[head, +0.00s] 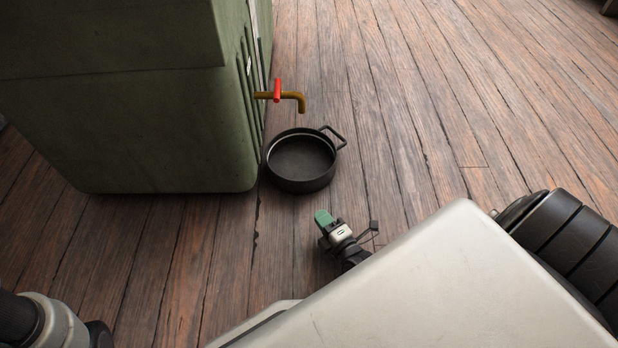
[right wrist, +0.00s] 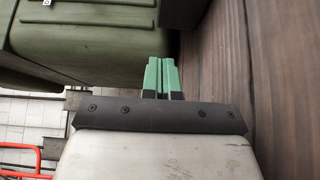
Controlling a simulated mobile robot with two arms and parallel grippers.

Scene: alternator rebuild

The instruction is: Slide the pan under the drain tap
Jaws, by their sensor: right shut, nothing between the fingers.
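The pan (head: 300,184) is round, black and shallow, with a loop handle at its far right side. It stands on the floor beside the green cabinet (head: 150,130) and looks empty. The drain tap (head: 293,96) is brass with a red handle and sticks out from the cabinet. In the head view the pan shows below its spout; I cannot tell whether it is exactly beneath. My right gripper (head: 322,217), with green fingertips, is on the near side of the pan, apart from it. Its fingers are shut and empty in the right wrist view (right wrist: 162,76). My left gripper is out of view.
The plank floor (head: 430,110) is clear to the right of the pan and beyond it. The cabinet's side closes off the space left of the pan. A red rail (right wrist: 25,148) shows at the lower left of the right wrist view.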

